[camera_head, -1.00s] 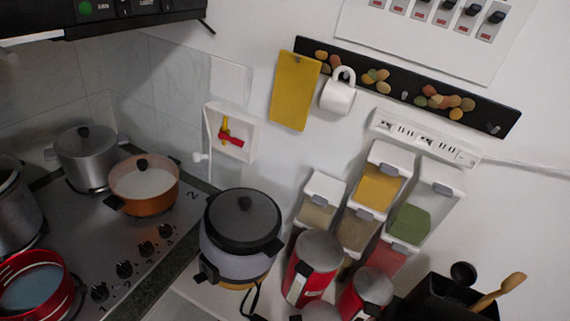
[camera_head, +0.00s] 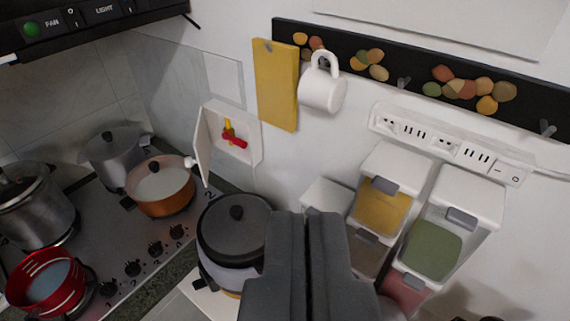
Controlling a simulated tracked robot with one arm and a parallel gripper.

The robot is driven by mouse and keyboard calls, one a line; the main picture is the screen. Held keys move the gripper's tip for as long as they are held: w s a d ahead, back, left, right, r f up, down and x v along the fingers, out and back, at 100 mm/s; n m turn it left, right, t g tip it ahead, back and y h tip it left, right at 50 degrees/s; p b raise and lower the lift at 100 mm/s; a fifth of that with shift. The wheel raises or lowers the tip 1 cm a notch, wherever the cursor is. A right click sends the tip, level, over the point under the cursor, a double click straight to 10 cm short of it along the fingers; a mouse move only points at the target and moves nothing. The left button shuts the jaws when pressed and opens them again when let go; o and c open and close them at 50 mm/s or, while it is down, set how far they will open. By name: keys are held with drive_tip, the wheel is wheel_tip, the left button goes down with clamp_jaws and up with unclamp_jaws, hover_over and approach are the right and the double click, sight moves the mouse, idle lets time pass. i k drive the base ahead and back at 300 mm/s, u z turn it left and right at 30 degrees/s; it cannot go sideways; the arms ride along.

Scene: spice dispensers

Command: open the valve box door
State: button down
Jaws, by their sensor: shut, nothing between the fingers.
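The valve box (camera_head: 254,147) is a white recessed box on the wall, left of centre. A red and yellow valve (camera_head: 232,137) shows inside it. Its white door (camera_head: 202,150) stands swung out on the left side, seen nearly edge-on, with a white knob (camera_head: 190,162) on its outer face. The box is open and the valve is in plain sight. My gripper (camera_head: 323,214) is shut and empty at the bottom centre. In the picture it lies to the right of and below the box, apart from the door.
A rice cooker (camera_head: 236,228) stands below the box, beside the stove (camera_head: 130,250) with several pots. Spice dispensers (camera_head: 385,200) hang to the right of my gripper. A yellow board (camera_head: 275,85) and a white mug (camera_head: 323,88) hang above.

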sight(201, 142)
drive_tip(key=z, duration=1.1)
drive_tip(key=k, duration=1.1)
drive_tip(key=u, duration=1.1)
drive_tip(key=i, duration=1)
drive_tip(key=u, duration=0.05)
